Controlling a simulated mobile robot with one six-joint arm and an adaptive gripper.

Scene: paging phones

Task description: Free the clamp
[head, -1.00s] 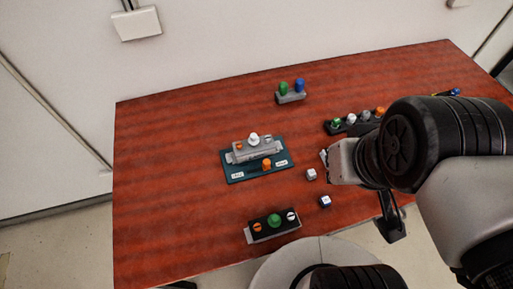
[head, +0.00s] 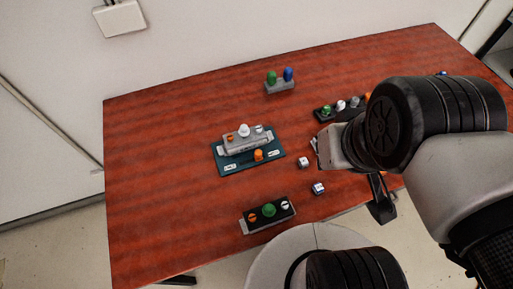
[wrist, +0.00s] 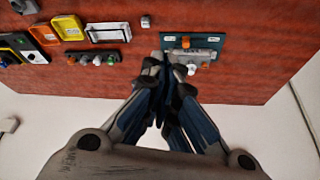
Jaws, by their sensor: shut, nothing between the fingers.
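A teal plate (head: 222,167) lies on the table left of my gripper. On it stands a grey block (head: 246,144) with a white knob (head: 244,130) on top, and an orange knob (head: 258,155) stands in front of it. The frames do not name the clamp; this assembly may be it. In the wrist view the plate (wrist: 220,45), the grey block (wrist: 203,55) and the white knob (wrist: 191,70) show just beyond the fingertips. My gripper (wrist: 165,75) is shut and empty, apart from the plate. In the head view my gripper (head: 317,149) is partly hidden by my arm.
Two small cubes, a pale one (head: 303,162) and a blue-white one (head: 318,188), lie between my gripper and the front edge. A black box with knobs (head: 268,214) stands at the front, a green-and-blue-knobbed block (head: 280,87) at the back. The table's left is clear.

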